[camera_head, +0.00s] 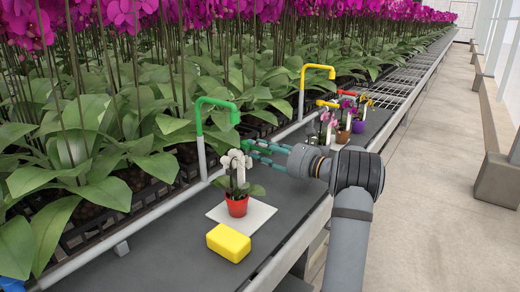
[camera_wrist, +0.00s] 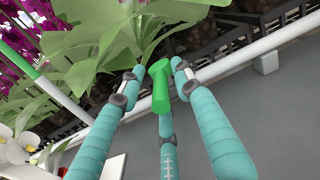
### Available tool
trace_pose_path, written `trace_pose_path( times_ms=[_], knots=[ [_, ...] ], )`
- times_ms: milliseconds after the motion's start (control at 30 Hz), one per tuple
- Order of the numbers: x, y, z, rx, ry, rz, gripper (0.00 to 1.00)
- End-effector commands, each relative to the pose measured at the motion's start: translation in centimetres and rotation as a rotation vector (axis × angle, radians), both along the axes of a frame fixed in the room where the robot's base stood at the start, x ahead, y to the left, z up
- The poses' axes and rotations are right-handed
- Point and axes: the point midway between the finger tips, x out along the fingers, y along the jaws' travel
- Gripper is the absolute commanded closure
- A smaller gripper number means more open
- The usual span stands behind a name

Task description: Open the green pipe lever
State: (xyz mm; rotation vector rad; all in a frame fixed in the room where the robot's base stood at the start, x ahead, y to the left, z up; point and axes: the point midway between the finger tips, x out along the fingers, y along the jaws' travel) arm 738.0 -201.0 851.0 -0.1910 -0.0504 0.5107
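The green pipe (camera_head: 216,102) rises on a white post at the left of the bench and bends over to a spout end. Its green lever (camera_wrist: 160,88) shows in the wrist view as a short T-shaped piece. In the head view my gripper (camera_head: 256,149), with teal fingers, is at the lever beside the pipe, above and behind the white orchid. In the wrist view my gripper (camera_wrist: 156,70) is open, with two fingers on either side of the lever and a third below it. Small gaps seem to show; contact cannot be told.
A white orchid in a red pot (camera_head: 237,206) stands on a white tile (camera_head: 262,215) just below my gripper. A yellow block (camera_head: 228,243) lies in front. A yellow pipe (camera_head: 318,72) and several potted orchids stand farther back. Dense leaves fill the left; the aisle is clear.

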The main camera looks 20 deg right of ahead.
Motion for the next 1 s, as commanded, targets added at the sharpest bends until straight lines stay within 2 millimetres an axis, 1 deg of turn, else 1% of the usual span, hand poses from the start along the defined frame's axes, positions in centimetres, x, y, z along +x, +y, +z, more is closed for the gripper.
trace_pose_path(
  times_ms=[67, 567, 1000],
  knots=[
    [-0.02, -0.01, 0.00, 0.000, 0.000, 0.000, 0.71],
    [-0.03, -0.05, 0.04, 0.000, -0.001, 0.000, 1.00],
    [-0.04, -0.08, 0.11, 0.000, -0.002, -0.001, 1.00]
  ],
)
